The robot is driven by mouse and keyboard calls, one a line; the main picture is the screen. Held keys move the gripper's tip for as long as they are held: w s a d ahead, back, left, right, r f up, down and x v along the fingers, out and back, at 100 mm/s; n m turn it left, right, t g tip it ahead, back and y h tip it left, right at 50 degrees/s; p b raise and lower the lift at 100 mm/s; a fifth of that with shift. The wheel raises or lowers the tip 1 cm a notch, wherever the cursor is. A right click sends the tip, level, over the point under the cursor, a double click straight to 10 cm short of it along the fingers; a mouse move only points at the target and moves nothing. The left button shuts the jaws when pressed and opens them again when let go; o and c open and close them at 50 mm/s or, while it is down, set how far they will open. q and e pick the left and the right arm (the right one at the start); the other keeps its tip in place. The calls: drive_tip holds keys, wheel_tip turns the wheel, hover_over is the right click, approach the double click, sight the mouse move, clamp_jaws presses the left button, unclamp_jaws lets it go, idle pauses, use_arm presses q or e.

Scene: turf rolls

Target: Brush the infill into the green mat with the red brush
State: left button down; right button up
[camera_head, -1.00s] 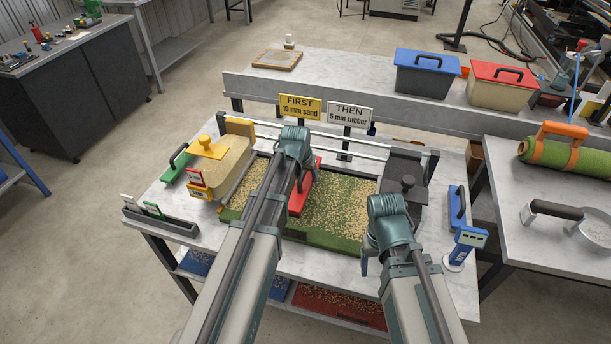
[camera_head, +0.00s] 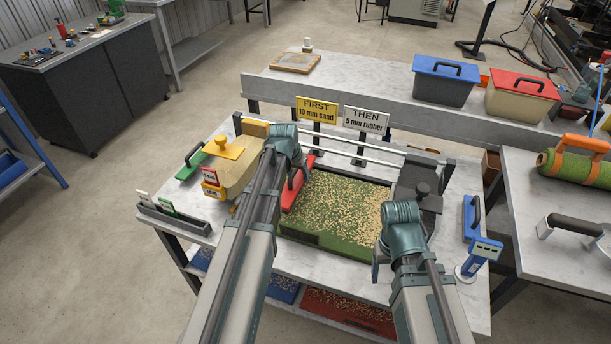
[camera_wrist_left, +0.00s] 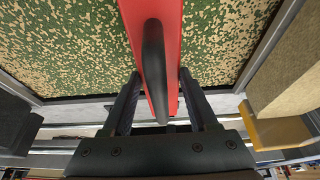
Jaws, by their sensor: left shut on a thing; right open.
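The green mat (camera_head: 335,243) lies in a framed bed on the workbench, with tan infill (camera_head: 345,203) scattered over it in patches. The red brush (camera_head: 300,190) is at the mat's left part, its length running front to back. My left gripper (camera_wrist_left: 158,100) is shut on the brush's black handle (camera_wrist_left: 154,62); in the left wrist view infill shows on both sides of the red body. In the head view my left wrist hides part of the handle. My right gripper (camera_head: 378,262) is at the mat's front right corner, open and holding nothing visible; its fingers are mostly hidden.
A yellow-topped hopper (camera_head: 230,172) stands left of the mat, a dark block (camera_head: 418,190) right of it. Rails (camera_head: 340,143) cross behind, near the FIRST (camera_head: 317,110) and THEN (camera_head: 366,119) signs. A blue float (camera_head: 472,215) lies at the right.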

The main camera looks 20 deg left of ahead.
use_arm(q)
drive_tip(key=shift+w+a, duration=0.15)
drive_tip(key=shift+a, duration=4.15)
drive_tip(key=shift+f+b, duration=1.5)
use_arm(e)
drive_tip(key=shift+f, duration=1.5)
use_arm(q)
drive_tip(key=shift+d, duration=3.2)
drive_tip(key=shift+a, duration=0.15)
drive_tip(key=shift+a, duration=3.05)
